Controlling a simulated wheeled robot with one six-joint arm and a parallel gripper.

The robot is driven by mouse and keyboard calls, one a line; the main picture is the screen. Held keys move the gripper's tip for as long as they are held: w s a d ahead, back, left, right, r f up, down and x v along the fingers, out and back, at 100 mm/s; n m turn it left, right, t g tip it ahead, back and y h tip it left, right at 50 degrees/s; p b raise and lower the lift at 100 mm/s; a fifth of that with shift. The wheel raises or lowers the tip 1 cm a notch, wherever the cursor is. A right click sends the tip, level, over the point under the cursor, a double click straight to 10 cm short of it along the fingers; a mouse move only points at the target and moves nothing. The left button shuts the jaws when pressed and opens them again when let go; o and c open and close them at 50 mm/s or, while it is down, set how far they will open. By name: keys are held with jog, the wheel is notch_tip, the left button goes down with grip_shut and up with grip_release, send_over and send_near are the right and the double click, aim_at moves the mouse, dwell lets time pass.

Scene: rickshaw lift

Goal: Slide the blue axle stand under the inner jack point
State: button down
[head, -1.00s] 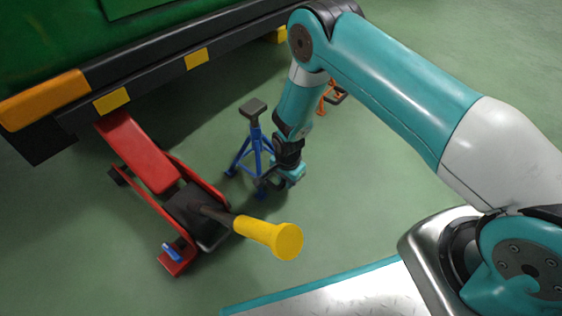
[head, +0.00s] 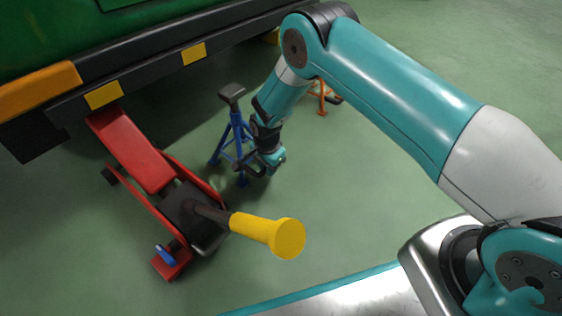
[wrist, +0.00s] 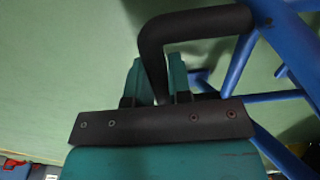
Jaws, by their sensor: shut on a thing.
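The blue axle stand (head: 237,135) stands upright on the floor with its dark saddle (head: 231,91) on top. It is just in front of the vehicle's dark sill (head: 150,66), not under it. My gripper (head: 262,165) is low at the stand's near right side. In the wrist view my gripper (wrist: 155,82) is shut on the stand's black bent handle (wrist: 190,28), beside the blue legs (wrist: 285,45). Yellow jack-point marks show on the sill, one at left (head: 104,95) and one in the middle (head: 193,53). Another is partly hidden behind my arm.
A red trolley jack (head: 130,150) with a yellow handle grip (head: 265,235) reaches under the sill left of the stand. An orange stand (head: 322,98) is partly behind my arm. Green floor is clear between the stand and the sill.

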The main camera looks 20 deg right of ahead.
jog(key=shift+w+a+b, duration=0.55)
jog(key=shift+w+b, duration=0.2)
jog(key=shift+w, duration=0.05)
jog(key=shift+w+a+b, duration=0.6)
jog(key=shift+w+b, duration=0.1)
jog(key=shift+w, duration=0.15)
jog(key=shift+w+a+b, duration=0.55)
jog(key=shift+w+b, duration=0.2)
jog(key=shift+w, duration=0.05)
jog(key=shift+w+a+r, duration=0.2)
jog(key=shift+w+a, duration=0.05)
jog(key=shift+w, duration=0.1)
jog(key=shift+w+a, duration=0.7)
jog(key=shift+w, duration=0.3)
jog(key=shift+w+a, duration=0.7)
jog(key=shift+w, duration=0.25)
jog(key=shift+w+a+f, duration=0.25)
jog(key=shift+w+a, duration=0.5)
jog(key=shift+w, duration=0.3)
jog(key=shift+a+r, duration=0.1)
jog(key=shift+r, duration=0.05)
jog(key=c, duration=0.9)
grip_release()
